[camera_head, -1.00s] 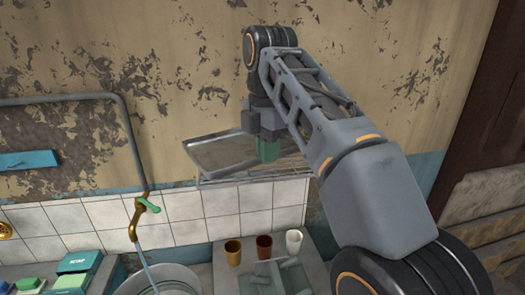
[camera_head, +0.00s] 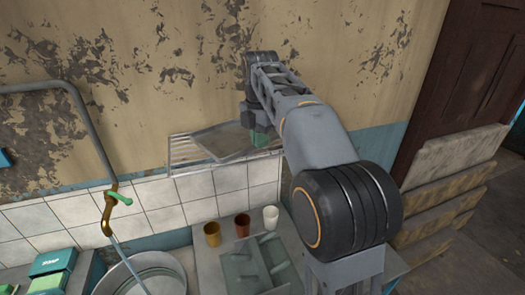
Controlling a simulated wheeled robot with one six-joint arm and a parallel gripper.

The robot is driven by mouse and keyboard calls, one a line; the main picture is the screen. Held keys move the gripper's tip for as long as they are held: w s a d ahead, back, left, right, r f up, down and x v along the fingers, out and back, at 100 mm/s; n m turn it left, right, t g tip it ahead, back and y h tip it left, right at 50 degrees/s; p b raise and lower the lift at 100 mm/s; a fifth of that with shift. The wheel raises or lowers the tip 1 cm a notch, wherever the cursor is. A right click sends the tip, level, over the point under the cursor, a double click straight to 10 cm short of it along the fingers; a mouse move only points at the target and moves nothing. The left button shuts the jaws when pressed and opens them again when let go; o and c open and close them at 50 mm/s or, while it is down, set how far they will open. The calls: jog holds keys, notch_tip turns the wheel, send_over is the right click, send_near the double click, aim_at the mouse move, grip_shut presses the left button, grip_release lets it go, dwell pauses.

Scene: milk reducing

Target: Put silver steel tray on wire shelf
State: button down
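The silver steel tray (camera_head: 220,141) is a flat, rimmed sheet at the wall, in the middle of the view. It lies over the wire shelf (camera_head: 184,153), slightly tilted, and I cannot tell whether it touches the wires. The shelf's left end shows bare beside it. My gripper (camera_head: 260,138), with green fingers, is at the tray's right edge and appears shut on it. The arm hides the tray's right end and part of the shelf, and the fingertips are hard to see.
Below the shelf, a brown cup (camera_head: 212,234), a red-brown cup (camera_head: 243,225) and a white cup (camera_head: 270,218) stand on the counter behind a grey rack (camera_head: 255,265). A sink basin (camera_head: 150,275) and a bent pipe (camera_head: 85,110) are at the left.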

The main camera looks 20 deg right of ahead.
jog(key=shift+w+d+f+p, duration=0.15)
jog(key=shift+w+d+f, duration=0.05)
jog(key=shift+f, duration=0.65)
jog(key=shift+w+d+f+p, duration=0.15)
jog(key=shift+w+f+p, duration=0.05)
jog(key=shift+f, duration=0.6)
jog(key=shift+w+d+f+p, duration=0.15)
jog(key=shift+w+d+f, duration=0.05)
jog(key=shift+f, duration=0.65)
jog(key=c, duration=1.4)
grip_release()
jog(key=shift+f, duration=0.1)
jog(key=shift+o, duration=0.2)
